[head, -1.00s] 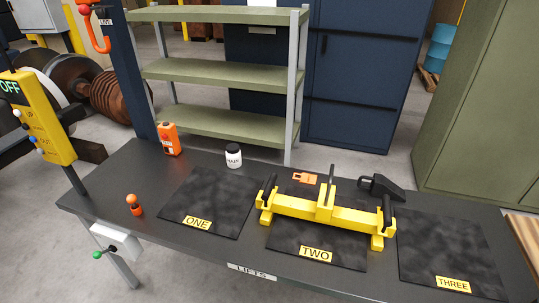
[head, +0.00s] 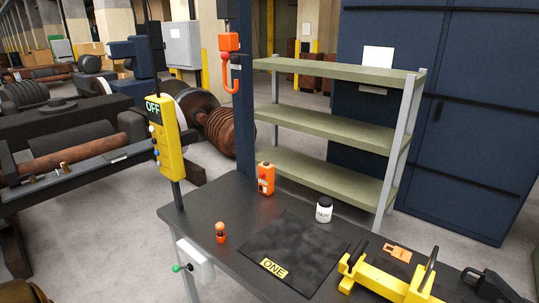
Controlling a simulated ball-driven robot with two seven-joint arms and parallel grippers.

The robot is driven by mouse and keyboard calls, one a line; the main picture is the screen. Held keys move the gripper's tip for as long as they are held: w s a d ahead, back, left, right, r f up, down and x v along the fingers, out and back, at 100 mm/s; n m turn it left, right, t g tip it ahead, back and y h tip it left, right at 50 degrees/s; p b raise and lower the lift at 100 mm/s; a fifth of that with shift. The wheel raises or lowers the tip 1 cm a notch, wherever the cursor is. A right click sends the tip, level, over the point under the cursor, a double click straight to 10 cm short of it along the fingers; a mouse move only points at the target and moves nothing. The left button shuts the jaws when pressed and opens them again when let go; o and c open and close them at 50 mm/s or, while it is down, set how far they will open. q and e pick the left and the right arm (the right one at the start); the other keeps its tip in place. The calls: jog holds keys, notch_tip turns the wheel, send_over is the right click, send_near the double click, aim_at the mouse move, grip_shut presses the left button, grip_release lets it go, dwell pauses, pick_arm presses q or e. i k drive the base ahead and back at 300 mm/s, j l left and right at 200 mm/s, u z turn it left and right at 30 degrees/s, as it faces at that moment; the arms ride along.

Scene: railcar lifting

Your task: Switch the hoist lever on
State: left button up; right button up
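A white box (head: 195,262) is fixed at the left front edge of the dark table. A short lever with a green knob (head: 177,268) sticks out from its left side, with the knob low. I take this as the hoist lever, but no label on it can be read. A yellow pendant (head: 167,145) hangs above the table's left end; its display (head: 153,106) reads OFF in green, and coloured buttons run down its side. An orange hook (head: 229,70) hangs by the blue post behind. Neither of my grippers is in view.
On the table (head: 205,205) stand an orange knob-topped piece (head: 220,232), an orange box (head: 265,178) and a white jar (head: 323,210). Mat ONE (head: 300,245) is bare. A yellow frame (head: 385,283) sits to the right. A green shelf (head: 335,125) stands behind.

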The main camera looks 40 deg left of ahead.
aim_at(176, 268)
jog(key=j+u, duration=0.1)
jog(key=u, duration=0.35)
jog(key=j+u, duration=0.1)
jog(key=u, duration=0.4)
jog(key=j+u, duration=0.1)
jog(key=u, duration=0.35)
jog(key=j+u, duration=0.1)
jog(key=u, duration=0.35)
